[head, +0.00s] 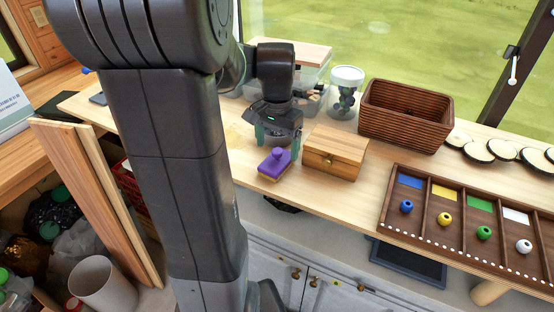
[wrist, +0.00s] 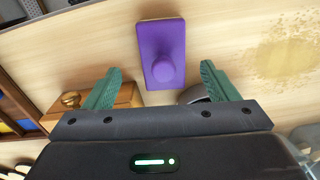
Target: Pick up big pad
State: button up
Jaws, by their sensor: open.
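The big pad is a purple block with a round knob on top and a tan underside. It lies on the wooden counter in the head view (head: 275,164), near the front edge. It also shows in the wrist view (wrist: 163,40), knob toward me. My gripper (head: 278,143) is open, its green fingers apart and empty, above and just behind the pad. In the wrist view my gripper (wrist: 161,72) has one finger on each side of the knob in the picture, without visible contact.
A small wooden box (head: 335,152) stands close to the right of the pad. Behind are a jar (head: 346,88) and a brown woven basket (head: 405,113). A compartment tray (head: 458,231) lies at right. A sawdust-like patch (wrist: 284,58) is beside the pad.

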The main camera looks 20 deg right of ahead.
aim_at(277, 150)
jog(key=f, duration=0.3)
jog(key=shift+w+d+f+p, duration=0.15)
jog(key=shift+w+f+p, duration=0.2)
jog(key=shift+f, duration=0.4)
jog(key=c, duration=1.1)
jog(key=shift+r, duration=0.1)
notch_tip(277, 150, up, 10)
jog(key=shift+f+b, duration=0.1)
jog(key=shift+b, duration=0.4)
